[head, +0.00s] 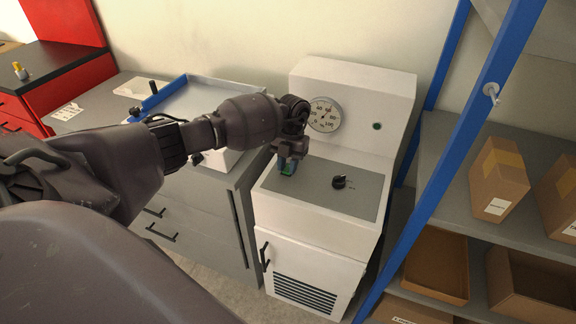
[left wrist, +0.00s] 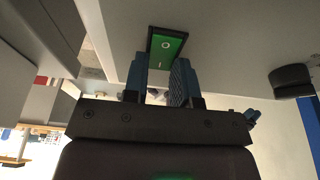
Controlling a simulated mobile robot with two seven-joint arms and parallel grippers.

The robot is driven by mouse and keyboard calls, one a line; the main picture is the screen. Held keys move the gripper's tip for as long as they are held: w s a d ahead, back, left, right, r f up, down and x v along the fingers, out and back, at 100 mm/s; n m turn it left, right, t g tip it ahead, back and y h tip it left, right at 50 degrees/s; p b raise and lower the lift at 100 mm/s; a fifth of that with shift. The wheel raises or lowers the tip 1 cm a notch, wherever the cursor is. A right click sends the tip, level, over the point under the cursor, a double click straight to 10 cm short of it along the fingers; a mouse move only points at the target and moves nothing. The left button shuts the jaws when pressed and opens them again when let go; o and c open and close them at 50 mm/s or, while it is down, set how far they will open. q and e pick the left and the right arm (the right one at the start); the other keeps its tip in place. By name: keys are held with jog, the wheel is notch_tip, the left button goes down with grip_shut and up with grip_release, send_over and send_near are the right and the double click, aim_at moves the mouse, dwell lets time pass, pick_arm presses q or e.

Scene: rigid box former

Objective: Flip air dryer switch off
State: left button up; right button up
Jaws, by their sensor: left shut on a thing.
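The air dryer (head: 310,230) is a white cabinet with a grey sloped control panel (head: 315,187). Its switch (head: 288,172) is a green rocker in a dark frame at the panel's upper left, partly covered by my gripper. In the left wrist view the switch (left wrist: 166,45) shows a white circle mark on its green face. My left gripper (head: 287,165) points down at the panel. Its two blue-padded fingers (left wrist: 158,78) stand on either side of the switch and are shut on it. Exactly where the pads touch is hard to see. My right gripper is not in view.
A black knob (head: 340,182) sits right of the switch. A round gauge (head: 324,114) and a green lamp (head: 377,126) are on the back panel. A blue-framed shelf (head: 428,160) with cardboard boxes stands right; a grey drawer bench (head: 205,215) stands left.

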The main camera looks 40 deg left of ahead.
pick_arm(q)
jog(key=o, duration=0.9)
jog(key=v, duration=1)
jog(key=shift+r, duration=0.4)
